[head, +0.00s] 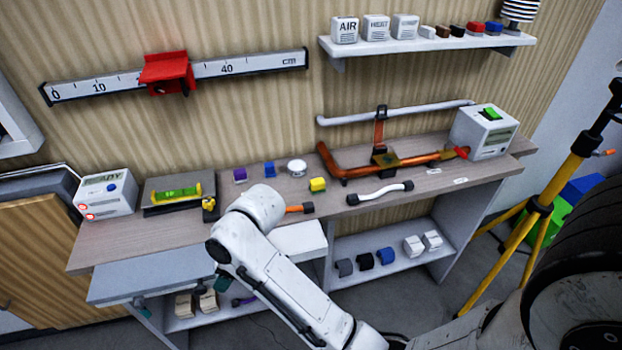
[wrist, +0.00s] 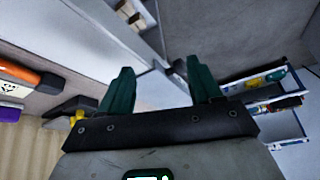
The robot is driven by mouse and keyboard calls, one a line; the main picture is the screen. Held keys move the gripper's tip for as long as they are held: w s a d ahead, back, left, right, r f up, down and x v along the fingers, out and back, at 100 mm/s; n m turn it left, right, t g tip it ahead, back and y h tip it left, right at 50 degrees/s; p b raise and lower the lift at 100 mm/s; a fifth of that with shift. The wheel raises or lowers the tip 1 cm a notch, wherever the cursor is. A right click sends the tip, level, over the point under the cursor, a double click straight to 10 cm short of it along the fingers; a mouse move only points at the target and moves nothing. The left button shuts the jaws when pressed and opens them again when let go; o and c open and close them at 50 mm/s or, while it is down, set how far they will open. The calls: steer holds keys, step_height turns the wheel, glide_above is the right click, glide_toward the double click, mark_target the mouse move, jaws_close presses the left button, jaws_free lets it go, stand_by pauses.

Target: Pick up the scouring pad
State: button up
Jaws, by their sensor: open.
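I cannot pick out a scouring pad for certain in either view. In the head view my white arm bends down in front of the bench and mostly hides the gripper.
The workbench (head: 150,235) carries a grey meter box (head: 105,194), a green level (head: 178,193), an orange clamp (head: 345,170) and a white-and-black handle (head: 380,193). Lower shelves (head: 345,277) hold several small blocks. A yellow tripod (head: 551,184) stands at right.

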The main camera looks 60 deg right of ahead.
steer(key=w+d+r, duration=0.1)
steer(key=d, duration=0.1)
steer(key=w+d+r+n, duration=0.1)
steer(key=w+d, duration=0.1)
steer(key=d, duration=0.1)
steer(key=w+d+r+n, duration=0.1)
steer(key=d, duration=0.1)
steer(key=shift+w+d+g, duration=0.25)
steer(key=shift+d+g, duration=0.1)
steer(key=shift+g, duration=0.05)
steer(key=d+r+n+g+h, duration=0.1)
steer(key=d+r+n, duration=0.15)
steer(key=d, duration=0.85)
step_height(320, 180, up, 3)
steer(key=g+h, duration=0.1)
steer(key=g, duration=0.2)
glide_above(315, 181)
steer(key=shift+n, duration=0.35)
steer(key=f, duration=0.4)
steer(key=shift+d, duration=0.2)
steer(key=shift+s+a+f+p, duration=0.15)
steer(key=shift+f+p, duration=0.2)
steer(key=shift+f, duration=1.25)
steer(key=shift+w+a+f+p, duration=0.1)
steer(key=shift+f+p, duration=0.25)
steer(key=shift+f, duration=1.2)
steer(key=c, duration=1.1)
steer(key=shift+r, duration=0.1)
